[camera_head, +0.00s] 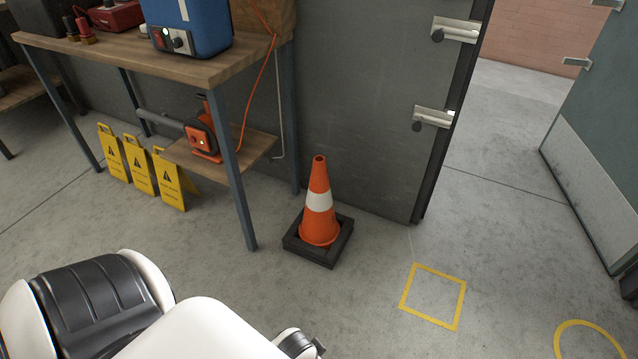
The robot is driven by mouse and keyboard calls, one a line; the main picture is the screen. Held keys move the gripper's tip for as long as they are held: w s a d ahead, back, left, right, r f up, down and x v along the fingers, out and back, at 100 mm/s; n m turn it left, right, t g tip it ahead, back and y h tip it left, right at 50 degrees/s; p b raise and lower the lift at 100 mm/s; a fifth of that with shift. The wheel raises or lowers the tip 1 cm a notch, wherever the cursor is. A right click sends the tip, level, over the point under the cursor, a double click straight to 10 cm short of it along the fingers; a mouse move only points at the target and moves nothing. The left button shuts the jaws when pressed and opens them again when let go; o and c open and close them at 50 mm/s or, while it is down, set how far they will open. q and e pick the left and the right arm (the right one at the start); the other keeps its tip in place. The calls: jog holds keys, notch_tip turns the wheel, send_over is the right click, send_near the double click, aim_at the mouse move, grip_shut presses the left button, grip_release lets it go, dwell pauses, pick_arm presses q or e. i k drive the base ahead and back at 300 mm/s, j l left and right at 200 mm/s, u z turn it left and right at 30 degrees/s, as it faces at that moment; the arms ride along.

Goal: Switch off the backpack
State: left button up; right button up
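A blue backpack-like unit (207,27) stands upright on the wooden workbench (110,58) at the upper left, its top cut off by the picture edge. Its lower front has a dark control panel (170,40) with a small red and green switch or light at left and a round silver knob at right. The switch's exact position is too small to tell. White and black links of my arm fill the lower left, well apart from the backpack. Neither gripper can be made out in the view.
An orange reel (203,136) sits on the lower shelf, with an orange hose hanging beside the bench. An orange cone (319,205) stands on a black base in front of the grey wall. Yellow signs (142,165) stand below the bench. Floor to the right is open, with yellow markings (433,296) and a doorway.

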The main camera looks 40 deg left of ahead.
aim_at(158, 34)
jog(key=u, duration=1.95)
